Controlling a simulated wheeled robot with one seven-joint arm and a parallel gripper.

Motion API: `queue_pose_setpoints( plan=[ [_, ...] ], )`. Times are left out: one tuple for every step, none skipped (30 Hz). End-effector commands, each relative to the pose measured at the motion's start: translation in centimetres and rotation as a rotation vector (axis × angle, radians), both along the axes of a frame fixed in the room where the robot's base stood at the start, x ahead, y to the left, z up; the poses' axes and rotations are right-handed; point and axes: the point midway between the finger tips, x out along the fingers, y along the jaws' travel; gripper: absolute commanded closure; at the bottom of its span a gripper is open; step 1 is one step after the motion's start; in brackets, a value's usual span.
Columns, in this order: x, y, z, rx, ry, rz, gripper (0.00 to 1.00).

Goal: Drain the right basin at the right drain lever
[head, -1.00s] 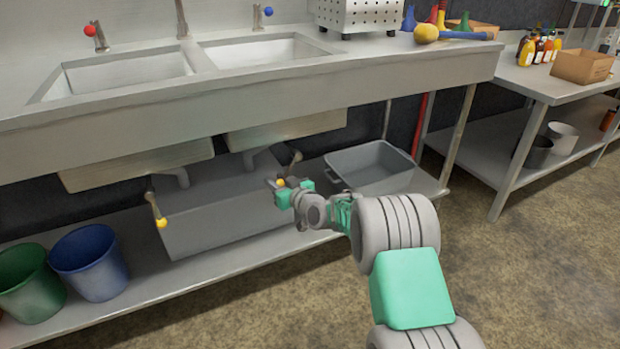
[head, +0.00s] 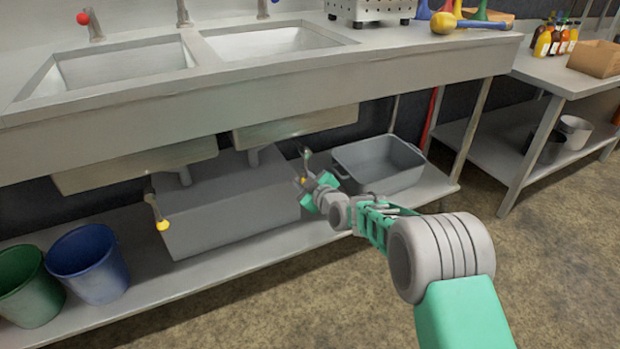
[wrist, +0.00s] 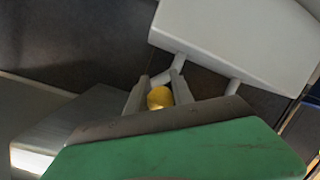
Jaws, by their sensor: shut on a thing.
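The right basin (head: 268,42) is set in the steel counter, and its underside (head: 295,126) shows below. The right drain lever (head: 306,156) is below the right basin's underside, partly hidden by my gripper (head: 303,184). My gripper is shut on the lever's yellow knob, which shows between the two fingers in the wrist view (wrist: 160,97). The left drain lever (head: 156,208) hangs below the left basin (head: 122,66), with its yellow knob at the bottom. I cannot tell whether water stands in the right basin.
A large grey box (head: 225,215) stands on the lower shelf left of my gripper. A grey tub (head: 385,172) is close on the right. A blue bucket (head: 92,265) and a green bucket (head: 28,288) stand at the far left. The floor in front is clear.

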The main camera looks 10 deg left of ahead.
Motion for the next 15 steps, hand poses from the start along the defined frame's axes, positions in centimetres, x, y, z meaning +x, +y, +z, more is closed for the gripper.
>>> queue_pose_setpoints(
  plan=[
    [-0.10,0.05,-0.08,-0.003,0.001,0.001,1.00],
    [-0.10,0.07,-0.09,-0.003,0.000,0.002,1.00],
    [-0.11,0.07,-0.11,-0.004,0.000,0.003,1.00],
    [-0.11,0.07,-0.11,-0.005,0.001,0.002,1.00],
    [-0.12,0.05,-0.13,-0.005,0.001,0.002,1.00],
    [-0.11,0.02,-0.14,-0.005,0.001,0.002,1.00],
    [-0.10,0.00,-0.15,-0.005,0.001,0.001,1.00],
    [-0.10,-0.01,-0.15,-0.005,0.001,0.001,1.00],
    [-0.10,-0.05,-0.18,-0.005,0.001,0.001,1.00],
    [-0.09,-0.06,-0.18,-0.004,0.002,0.000,1.00],
    [-0.09,-0.08,-0.19,-0.004,0.002,0.000,1.00],
    [-0.08,-0.11,-0.20,-0.004,0.002,0.000,0.70],
    [-0.08,-0.12,-0.22,-0.004,0.002,0.000,0.68],
    [-0.07,-0.12,-0.21,-0.004,0.002,0.000,0.65],
    [-0.07,-0.10,-0.19,-0.004,0.002,0.000,0.62]
  ],
)
